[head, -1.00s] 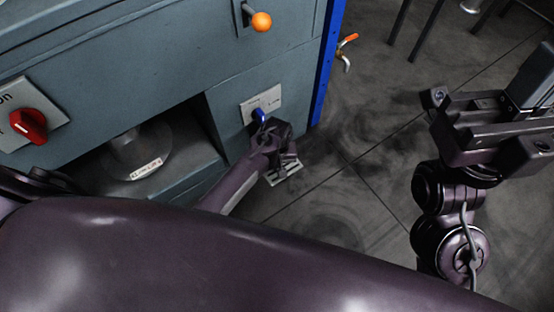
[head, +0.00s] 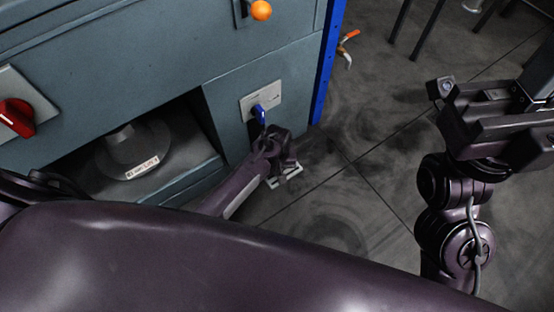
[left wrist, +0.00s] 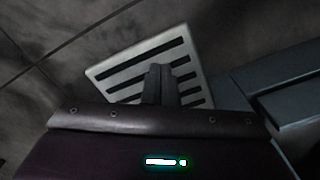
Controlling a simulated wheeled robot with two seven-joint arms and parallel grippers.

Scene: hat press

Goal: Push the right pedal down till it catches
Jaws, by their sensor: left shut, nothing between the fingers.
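The right pedal is a pale slotted metal plate (head: 284,176) low at the foot of the grey machine, mostly hidden behind my left gripper in the head view. It shows larger in the left wrist view (left wrist: 118,75), with dark slots across it. My left gripper (head: 291,166) is shut and empty, reaching down over the pedal. In the left wrist view its fingertips (left wrist: 159,70) overlap the middle of the plate. I cannot tell for sure whether they touch it. The pedal's arm is hidden. My right gripper (head: 505,112) is up at the right, away from the pedal; its jaw opening is unclear.
The grey machine (head: 180,60) fills the left. Above the pedal is a blue lever (head: 260,114) on a pale plate, close to my left wrist. A red knob (head: 17,118) and an orange ball knob (head: 261,10) are on the front.

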